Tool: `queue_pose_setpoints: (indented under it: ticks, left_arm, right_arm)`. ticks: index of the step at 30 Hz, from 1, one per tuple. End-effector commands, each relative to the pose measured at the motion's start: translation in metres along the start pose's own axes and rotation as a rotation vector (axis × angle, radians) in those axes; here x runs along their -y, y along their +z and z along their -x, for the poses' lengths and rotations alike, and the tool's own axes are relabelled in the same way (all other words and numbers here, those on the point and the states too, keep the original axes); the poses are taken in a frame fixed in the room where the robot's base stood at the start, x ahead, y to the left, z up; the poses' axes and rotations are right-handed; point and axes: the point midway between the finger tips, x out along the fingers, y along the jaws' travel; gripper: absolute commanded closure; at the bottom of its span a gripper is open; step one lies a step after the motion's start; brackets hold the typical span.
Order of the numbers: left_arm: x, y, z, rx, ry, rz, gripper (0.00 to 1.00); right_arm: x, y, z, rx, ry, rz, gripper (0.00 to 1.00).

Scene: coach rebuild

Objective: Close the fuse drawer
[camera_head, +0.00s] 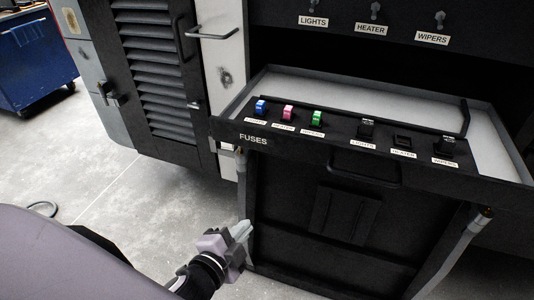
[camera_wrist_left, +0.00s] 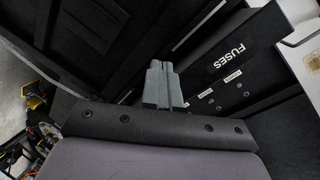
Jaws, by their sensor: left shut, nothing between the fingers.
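The fuse drawer (camera_head: 228,127) is pulled out from the dark cabinet, with a "FUSES" label at the left of its front. In it sit blue (camera_head: 261,107), pink (camera_head: 288,112) and green (camera_head: 317,118) fuses, and a row of labelled sockets to their right. A dark handle (camera_head: 362,172) shows below the drawer front's middle. My left gripper (camera_head: 246,230) is shut and empty, below the drawer's left front corner and apart from it. In the left wrist view its fingers (camera_wrist_left: 158,72) point toward the cabinet, with the drawer front (camera_wrist_left: 225,60) to their right. My right gripper is not in view.
Switches labelled lights, heater and wipers (camera_head: 371,29) are on the panel above the drawer. A louvred door (camera_head: 155,65) with a handle is at the left. A blue bin (camera_head: 35,62) stands far left. The grey floor (camera_head: 90,170) left of the cabinet is mostly clear.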

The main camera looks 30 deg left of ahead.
Motion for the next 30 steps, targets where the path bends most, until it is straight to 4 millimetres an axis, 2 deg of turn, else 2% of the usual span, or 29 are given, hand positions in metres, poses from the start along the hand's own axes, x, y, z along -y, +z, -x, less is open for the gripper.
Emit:
queue_pose_setpoints:
  ticks: [3,6,9,17,30]
  left_arm:
    - [0.035,-0.017,-0.003,-0.014,-0.137,-0.234,1.00]
    - [0.059,-0.029,-0.002,-0.008,-0.229,-0.382,1.00]
    - [0.074,-0.036,0.001,0.002,-0.291,-0.479,1.00]
    - [0.087,-0.043,-0.004,0.011,-0.331,-0.541,1.00]
    - [0.107,-0.047,-0.063,0.011,-0.330,-0.536,1.00]
  right_arm:
    - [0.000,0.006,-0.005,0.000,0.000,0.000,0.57]
    - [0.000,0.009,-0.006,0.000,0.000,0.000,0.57]
    - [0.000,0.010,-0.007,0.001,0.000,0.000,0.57]
    - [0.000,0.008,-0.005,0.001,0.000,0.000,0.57]
    - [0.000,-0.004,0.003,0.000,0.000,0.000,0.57]
